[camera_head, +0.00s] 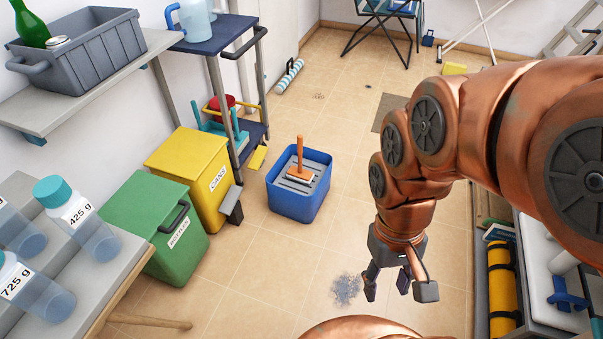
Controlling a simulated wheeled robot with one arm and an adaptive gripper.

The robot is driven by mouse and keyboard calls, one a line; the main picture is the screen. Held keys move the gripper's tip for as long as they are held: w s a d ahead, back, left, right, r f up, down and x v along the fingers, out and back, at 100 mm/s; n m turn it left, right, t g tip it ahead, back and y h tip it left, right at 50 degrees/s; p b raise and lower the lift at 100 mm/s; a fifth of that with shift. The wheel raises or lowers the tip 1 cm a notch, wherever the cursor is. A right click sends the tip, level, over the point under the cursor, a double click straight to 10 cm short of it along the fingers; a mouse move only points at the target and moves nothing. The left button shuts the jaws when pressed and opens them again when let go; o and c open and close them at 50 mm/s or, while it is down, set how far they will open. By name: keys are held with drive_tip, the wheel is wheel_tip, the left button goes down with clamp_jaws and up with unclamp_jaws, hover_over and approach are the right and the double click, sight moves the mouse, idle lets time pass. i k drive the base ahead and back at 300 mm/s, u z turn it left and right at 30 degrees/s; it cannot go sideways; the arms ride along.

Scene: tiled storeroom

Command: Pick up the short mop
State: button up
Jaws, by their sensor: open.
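A short orange-handled tool (299,160), which looks like the short mop, stands nearly upright on the grey slatted top of a blue bucket (297,205). Its wide orange head rests on the slats; what is under the head is hidden. My gripper (398,292) hangs fingers down over the floor, to the right of and nearer than the bucket. Its fingers are apart with nothing between them. It is clear of the mop.
Yellow (190,175) and green (163,222) bins stand left of the bucket, beside a trolley (215,75). A grey dust patch (346,289) lies near my gripper. A wooden pole (150,321) shows at lower left. The floor between bucket and gripper is clear.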

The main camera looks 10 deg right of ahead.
sight(296, 173)
drive_tip(key=z, duration=0.35)
drive_tip(key=k, duration=0.2)
drive_tip(key=u, duration=1.1)
drive_tip(key=i, duration=1.25)
drive_tip(key=u, duration=0.1)
